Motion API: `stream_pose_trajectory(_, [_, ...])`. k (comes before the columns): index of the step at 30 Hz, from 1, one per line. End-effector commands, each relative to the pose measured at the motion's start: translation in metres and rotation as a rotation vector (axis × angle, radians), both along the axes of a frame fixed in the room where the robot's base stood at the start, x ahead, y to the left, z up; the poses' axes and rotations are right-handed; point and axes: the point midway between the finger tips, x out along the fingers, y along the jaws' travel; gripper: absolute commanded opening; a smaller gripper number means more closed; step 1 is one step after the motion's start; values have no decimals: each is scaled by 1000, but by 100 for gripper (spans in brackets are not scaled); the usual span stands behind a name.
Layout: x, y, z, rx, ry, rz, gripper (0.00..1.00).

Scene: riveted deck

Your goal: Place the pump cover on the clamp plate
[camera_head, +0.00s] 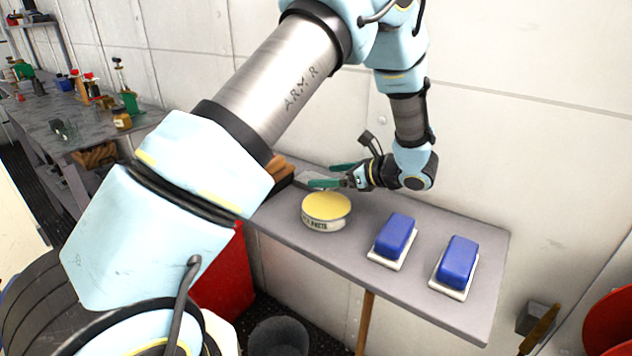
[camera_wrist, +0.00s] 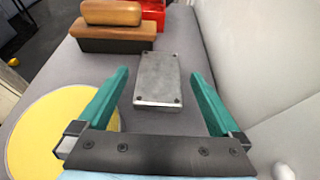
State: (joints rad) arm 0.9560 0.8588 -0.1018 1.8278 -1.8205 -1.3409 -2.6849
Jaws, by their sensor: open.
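A grey rectangular metal block with small dark screws at its corners (camera_wrist: 158,80) lies on the grey bench top. It is the only bare metal part I see there; I cannot tell whether it is the pump cover or the clamp plate. I cannot pick out the other one with certainty. My gripper (camera_head: 319,175) is open and empty, low over the back of the bench. In the wrist view its green fingers (camera_wrist: 158,73) show to the left and right of the block, with gaps on both sides. In the head view the block is hard to make out.
A yellow-topped round tin (camera_head: 326,208) stands close beside my gripper. Two blue blocks on white bases (camera_head: 396,236) (camera_head: 457,262) sit to the right. A wooden-topped dark object (camera_wrist: 112,28) and a red container (camera_wrist: 153,10) lie beyond the block. The wall runs close behind.

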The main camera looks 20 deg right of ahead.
Motion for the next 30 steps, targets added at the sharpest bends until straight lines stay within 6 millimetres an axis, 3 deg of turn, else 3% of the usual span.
stream_pose_trajectory(6, [-32,-26,14,-2,-1,-2,100])
stream_pose_trajectory(15, [-49,-38,28,6,2,-2,100])
stream_pose_trajectory(23, [-41,-28,23,4,1,-2,100])
stream_pose_trajectory(30, [-14,-6,7,3,1,1,100])
